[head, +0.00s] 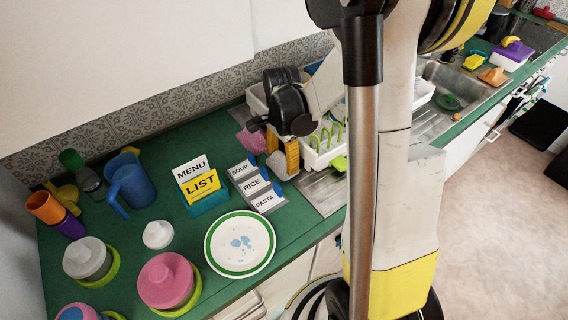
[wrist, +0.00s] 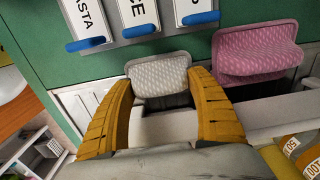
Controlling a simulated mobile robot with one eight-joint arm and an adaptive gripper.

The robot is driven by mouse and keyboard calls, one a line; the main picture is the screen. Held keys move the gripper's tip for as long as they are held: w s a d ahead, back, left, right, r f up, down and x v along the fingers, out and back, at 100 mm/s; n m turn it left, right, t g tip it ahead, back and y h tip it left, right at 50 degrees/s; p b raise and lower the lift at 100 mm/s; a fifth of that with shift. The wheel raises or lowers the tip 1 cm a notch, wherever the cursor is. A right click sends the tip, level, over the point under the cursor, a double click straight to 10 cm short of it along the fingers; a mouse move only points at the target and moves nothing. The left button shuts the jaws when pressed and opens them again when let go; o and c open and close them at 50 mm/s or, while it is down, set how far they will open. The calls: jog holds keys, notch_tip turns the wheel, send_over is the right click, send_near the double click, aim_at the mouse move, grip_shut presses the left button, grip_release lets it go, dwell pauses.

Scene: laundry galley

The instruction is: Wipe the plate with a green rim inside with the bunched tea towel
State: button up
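The plate with a green rim (head: 211,245) lies on the green counter near its front edge, with pale blue smears on its white inside. My gripper (head: 279,165) is low at the sink end of the counter, right of the plate and apart from it. In the wrist view, my gripper (wrist: 160,78) has its fingers wide apart around a light grey textured cloth (wrist: 159,72), which looks like a bunched tea towel. The fingertips are at its sides; firm contact is not clear. A pink folded cloth (wrist: 256,54) lies to its right, also in the head view (head: 252,141).
A label holder with SOUP, RICE and PASTA cards (head: 254,187) stands between gripper and plate. A MENU/LIST stand (head: 201,187), blue jug (head: 134,186), pink lidded pot (head: 167,281) and white lid (head: 158,234) are left. A dish rack (head: 325,150) stands behind my gripper.

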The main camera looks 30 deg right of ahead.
jog(key=shift+o, duration=1.3)
jog(key=c, duration=0.6)
jog(key=shift+r+p, duration=1.75)
jog(key=shift+r, duration=0.75)
